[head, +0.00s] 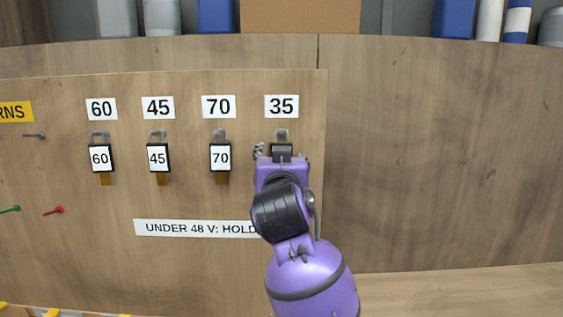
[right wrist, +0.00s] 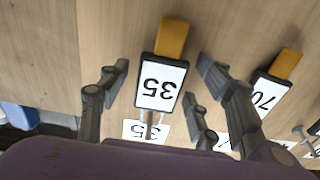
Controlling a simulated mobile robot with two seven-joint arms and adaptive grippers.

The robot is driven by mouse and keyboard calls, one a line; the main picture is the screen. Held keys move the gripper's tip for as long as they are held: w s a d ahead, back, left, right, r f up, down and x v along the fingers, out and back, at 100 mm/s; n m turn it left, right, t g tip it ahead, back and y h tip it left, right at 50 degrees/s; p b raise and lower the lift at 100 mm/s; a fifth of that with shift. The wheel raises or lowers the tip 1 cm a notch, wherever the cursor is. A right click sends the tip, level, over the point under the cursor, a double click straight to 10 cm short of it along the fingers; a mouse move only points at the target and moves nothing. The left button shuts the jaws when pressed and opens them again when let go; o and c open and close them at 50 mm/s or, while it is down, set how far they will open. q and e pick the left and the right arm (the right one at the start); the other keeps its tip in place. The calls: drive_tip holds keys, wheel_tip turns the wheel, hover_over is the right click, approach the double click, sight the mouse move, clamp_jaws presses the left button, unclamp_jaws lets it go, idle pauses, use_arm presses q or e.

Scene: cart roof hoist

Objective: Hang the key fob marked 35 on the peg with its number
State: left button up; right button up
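The fob marked 35 (right wrist: 161,83) has a white face, a dark frame and an orange-brown tab. In the right wrist view, turned upside down, it hangs at the peg (right wrist: 150,125) beside the 35 label (right wrist: 147,131). My right gripper (right wrist: 163,64) is open, its fingers on both sides of the fob with gaps showing. In the head view my purple right arm and gripper (head: 281,154) hide most of this fob. The peg (head: 281,134) shows under the 35 label (head: 281,106). My left gripper is not in view.
Fobs 60 (head: 100,158), 45 (head: 157,158) and 70 (head: 220,158) hang under matching labels to the left. An "UNDER 48 V" sign (head: 190,228) is below. The wooden wall (head: 440,150) right of the board is bare.

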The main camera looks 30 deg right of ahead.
drive_tip(key=v, duration=0.7)
drive_tip(key=shift+s, duration=0.25)
drive_tip(key=shift+a+f, duration=0.1)
drive_tip(key=shift+a, duration=0.05)
